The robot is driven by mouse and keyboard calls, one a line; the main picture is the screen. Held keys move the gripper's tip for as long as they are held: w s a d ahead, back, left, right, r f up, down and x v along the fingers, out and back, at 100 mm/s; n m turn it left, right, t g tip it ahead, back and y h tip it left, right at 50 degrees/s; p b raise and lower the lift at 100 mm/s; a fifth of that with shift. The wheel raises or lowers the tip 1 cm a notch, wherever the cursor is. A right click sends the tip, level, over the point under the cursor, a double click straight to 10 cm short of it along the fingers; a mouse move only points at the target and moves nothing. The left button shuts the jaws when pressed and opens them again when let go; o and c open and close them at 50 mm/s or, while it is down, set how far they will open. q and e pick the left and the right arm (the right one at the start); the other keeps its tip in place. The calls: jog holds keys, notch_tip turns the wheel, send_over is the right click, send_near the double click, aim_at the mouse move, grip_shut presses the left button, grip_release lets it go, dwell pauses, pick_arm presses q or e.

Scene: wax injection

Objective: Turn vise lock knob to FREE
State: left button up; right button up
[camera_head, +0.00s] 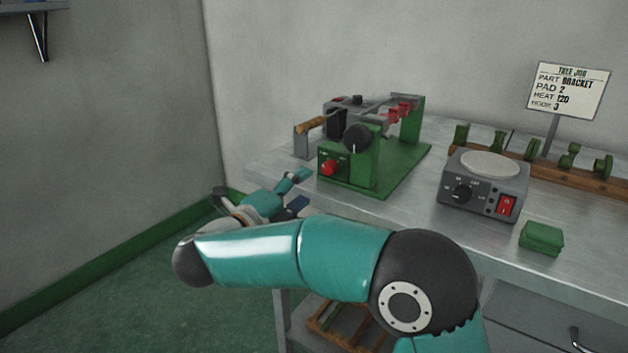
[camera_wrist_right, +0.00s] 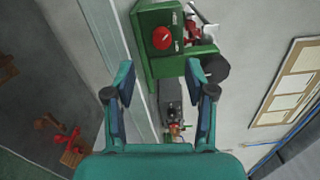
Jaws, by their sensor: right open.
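The green vise unit (camera_head: 402,170) stands on the metal bench at its left end. A round red knob (camera_head: 329,168) is on its front face, beside small label marks too fine to read. A larger black knob (camera_head: 357,138) is above and right of it. My right gripper (camera_head: 299,190) is open and empty, left of and a little below the red knob, apart from it. In the right wrist view the red knob (camera_wrist_right: 163,38) lies ahead of the open fingers (camera_wrist_right: 160,76), and the black knob (camera_wrist_right: 215,68) is beyond the right finger. My left gripper is out of view.
A grey control box (camera_head: 482,190) with a dial, red switch and round pad stands right of the vise. A green block (camera_head: 541,238) lies near the front edge. A wooden rack (camera_head: 590,178) and sign (camera_head: 567,90) are behind. The floor left of the bench is clear.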

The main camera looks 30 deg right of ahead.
jog(key=shift+v, duration=2)
jog(key=shift+w, duration=0.1)
